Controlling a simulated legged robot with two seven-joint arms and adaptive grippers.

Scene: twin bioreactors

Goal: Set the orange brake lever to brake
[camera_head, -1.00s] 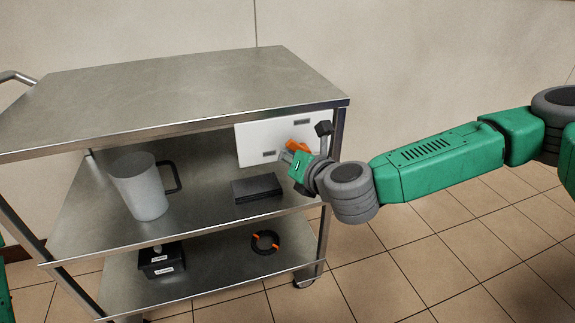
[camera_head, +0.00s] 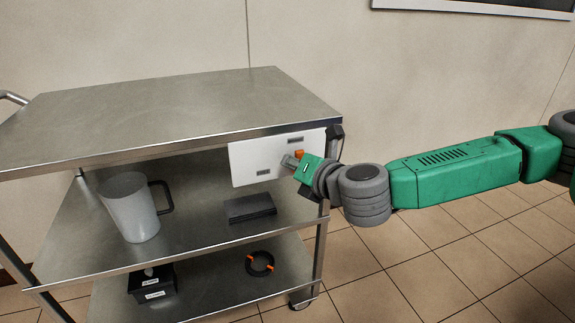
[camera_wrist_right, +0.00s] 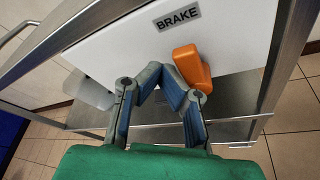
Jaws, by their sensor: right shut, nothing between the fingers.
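The orange brake lever (camera_head: 299,154) is on the white panel (camera_head: 243,165) under the cart's top shelf. In the right wrist view, the lever (camera_wrist_right: 192,68) stands just below and right of the grey BRAKE label (camera_wrist_right: 177,17). My right gripper (camera_head: 288,161) is at the panel and partly hides the lever in the head view. In the right wrist view its fingers (camera_wrist_right: 160,76) are closed together and empty, left of the lever. The right finger is close to the lever; I cannot tell whether they touch. My left gripper is out of view.
The metal cart's top shelf (camera_head: 170,110) overhangs the panel. A grey jug (camera_head: 132,208) and a dark flat block (camera_head: 250,208) stand on the middle shelf. A black box (camera_head: 152,285) and a black ring with orange marks (camera_head: 260,263) are on the bottom shelf. Tiled floor is clear at right.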

